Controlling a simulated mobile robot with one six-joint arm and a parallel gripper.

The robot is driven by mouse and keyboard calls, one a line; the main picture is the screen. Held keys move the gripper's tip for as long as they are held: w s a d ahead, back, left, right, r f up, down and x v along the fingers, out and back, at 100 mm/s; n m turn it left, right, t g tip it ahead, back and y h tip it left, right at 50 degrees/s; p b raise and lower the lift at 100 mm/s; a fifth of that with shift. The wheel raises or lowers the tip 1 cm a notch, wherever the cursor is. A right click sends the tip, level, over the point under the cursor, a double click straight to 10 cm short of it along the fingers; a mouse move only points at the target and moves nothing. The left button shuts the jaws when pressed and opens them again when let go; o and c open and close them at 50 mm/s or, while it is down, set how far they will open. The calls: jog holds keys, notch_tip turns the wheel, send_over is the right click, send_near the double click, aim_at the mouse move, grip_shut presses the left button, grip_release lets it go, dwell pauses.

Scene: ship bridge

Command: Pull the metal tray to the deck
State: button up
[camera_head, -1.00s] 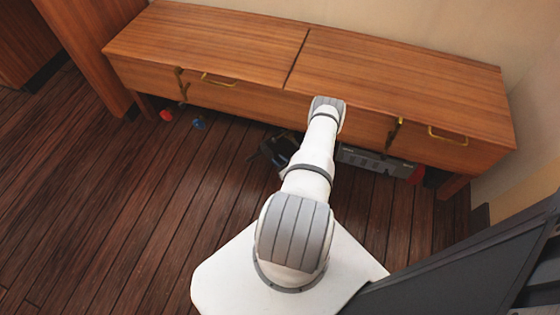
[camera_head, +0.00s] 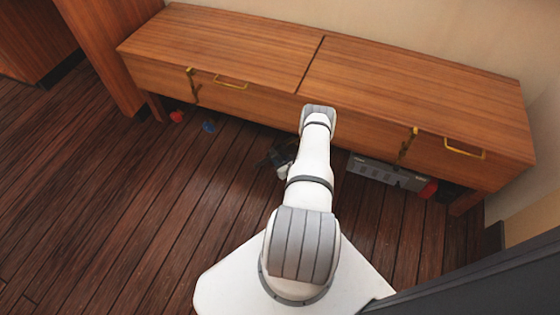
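The grey metal tray (camera_head: 386,173) lies on the deck (camera_head: 150,215) under the right half of a low wooden bench, with its front side showing just below the bench's front edge. My white arm reaches forward from the bottom middle. My gripper (camera_head: 281,156) is low near the deck, left of the tray and apart from it, partly hidden behind my arm. It is dark and small, so I cannot tell whether its fingers are open or shut.
The wooden bench (camera_head: 235,38) has drawers with brass handles and stands against the wall. Under it are a red item (camera_head: 177,116) and a blue item (camera_head: 209,127) at left, and a red item (camera_head: 428,189) at the tray's right end. The deck at left is clear.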

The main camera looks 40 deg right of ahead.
jog(key=shift+c, duration=0.2)
grip_shut()
jog(key=shift+s+d, duration=0.1)
jog(key=shift+s+d+f+b, duration=0.1)
jog(key=shift+s+d+b, duration=0.5)
jog(key=shift+s+d, duration=0.75)
jog(key=shift+d, duration=0.3)
jog(key=c, duration=0.5)
grip_release()
jog(key=o, duration=0.5)
